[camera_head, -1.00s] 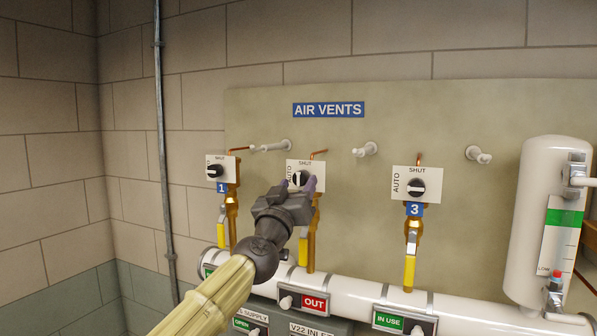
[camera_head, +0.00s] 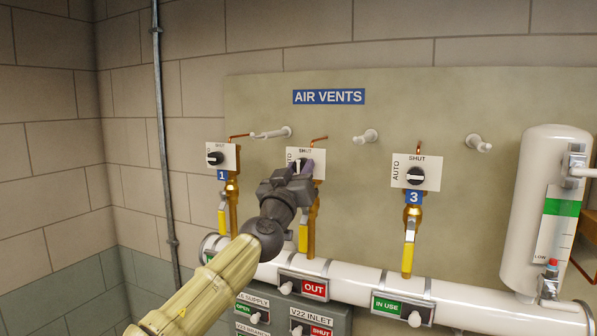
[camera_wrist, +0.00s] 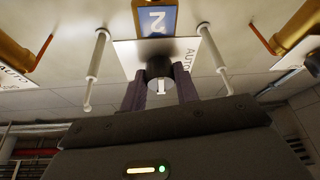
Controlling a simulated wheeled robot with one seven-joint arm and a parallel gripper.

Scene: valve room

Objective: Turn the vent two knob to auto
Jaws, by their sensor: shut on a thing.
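The vent two knob (camera_head: 298,163) is a dark round knob with a white mark on a white plate (camera_head: 318,166) lettered SHUT on top and AUTO at left. My gripper (camera_head: 300,168) covers its lower part in the head view. In the wrist view my gripper (camera_wrist: 159,88) has one finger on each side of the knob (camera_wrist: 160,67) and is shut on it. The white mark looks upright, toward SHUT; in the wrist view it points down, away from the blue 2 label (camera_wrist: 157,20). In the head view the gripper hides that label.
Knob 1 (camera_head: 215,158) is at left and knob 3 (camera_head: 415,176) at right, its mark level toward AUTO. White pegs (camera_head: 366,136) stick out above the plates. Yellow-handled valves (camera_head: 408,252) hang above a white pipe (camera_head: 455,310). A white cylinder (camera_head: 535,220) stands at right.

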